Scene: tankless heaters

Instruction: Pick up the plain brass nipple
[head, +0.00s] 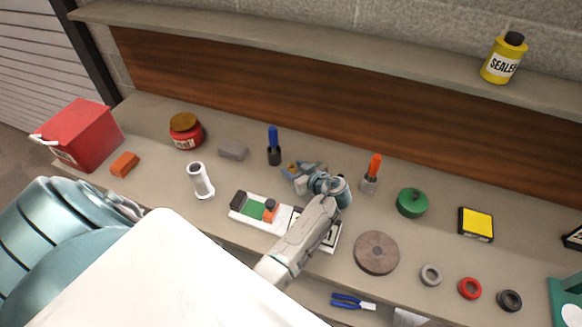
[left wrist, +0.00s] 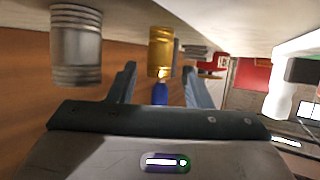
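The plain brass nipple (left wrist: 160,50) shows in the left wrist view as a gold cylinder at or just beyond the tips of my left gripper (left wrist: 159,72). The gripper is open, with a gap on both sides of the nipple. In the head view my left gripper (head: 304,170) is low over the middle of the bench, and a small brass-coloured patch (head: 292,169) shows at its fingers. Most of the nipple is hidden there. A larger grey ribbed cylinder (left wrist: 76,45) stands to the left in the wrist view. My right gripper is not in view.
A blue-handled tool (head: 274,147) stands behind and left of the gripper; an orange-handled one (head: 372,172) stands right. A brown disc (head: 376,253) and green tin (head: 412,203) lie right. A shelf (head: 300,44) runs along the back.

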